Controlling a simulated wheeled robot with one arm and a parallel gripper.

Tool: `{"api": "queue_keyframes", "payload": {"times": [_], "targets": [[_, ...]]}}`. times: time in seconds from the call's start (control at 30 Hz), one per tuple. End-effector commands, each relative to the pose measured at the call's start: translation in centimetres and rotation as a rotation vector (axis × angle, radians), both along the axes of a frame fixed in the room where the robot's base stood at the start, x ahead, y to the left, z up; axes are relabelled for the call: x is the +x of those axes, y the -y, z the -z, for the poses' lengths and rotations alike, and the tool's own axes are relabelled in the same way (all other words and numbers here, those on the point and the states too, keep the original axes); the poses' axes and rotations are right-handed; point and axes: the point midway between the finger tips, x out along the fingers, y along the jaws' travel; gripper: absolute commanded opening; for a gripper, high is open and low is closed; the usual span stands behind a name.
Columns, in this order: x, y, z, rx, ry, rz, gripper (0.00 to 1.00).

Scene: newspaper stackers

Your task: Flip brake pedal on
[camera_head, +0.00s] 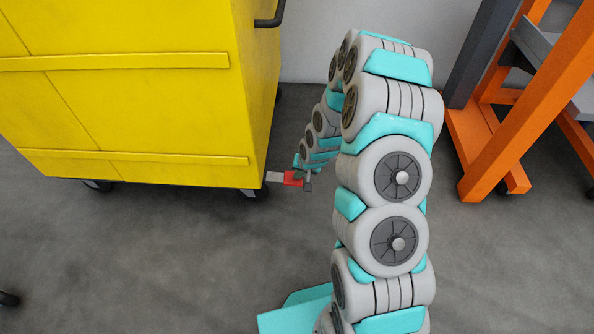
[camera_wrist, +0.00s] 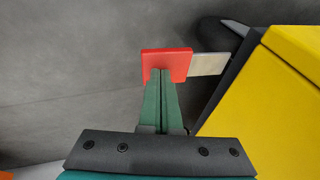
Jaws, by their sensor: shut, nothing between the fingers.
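The brake pedal (camera_head: 292,178) is a red pad on a short grey metal arm (camera_head: 275,177). It sticks out to the right from the lower corner of the yellow cart (camera_head: 150,110), close to the floor. In the wrist view the red pedal (camera_wrist: 167,62) lies at the tips of my gripper (camera_wrist: 161,72). The two green fingers are together with nothing between them, and their tips overlap the near part of the pad. I cannot tell whether they touch it. In the head view my gripper (camera_head: 306,182) is small, beside the pedal's right end.
The yellow cart stands on dark castors (camera_head: 97,186), with a black handle (camera_head: 270,14) at its upper right. An orange frame (camera_head: 535,95) stands at the right. A pale wall (camera_head: 310,35) is behind. The grey floor (camera_head: 150,260) in front of the cart is clear.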

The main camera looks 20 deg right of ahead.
Motion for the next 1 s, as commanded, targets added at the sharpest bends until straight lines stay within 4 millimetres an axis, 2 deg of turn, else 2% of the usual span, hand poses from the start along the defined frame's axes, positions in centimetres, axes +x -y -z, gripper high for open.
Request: {"api": "queue_keyframes", "payload": {"times": [0.4, 1.0], "targets": [[-0.1, 0.3, 1.8, -0.001, -0.001, 0.001, 0.00], [-0.1, 0.3, 1.9, -0.001, -0.001, 0.000, 0.00]]}}
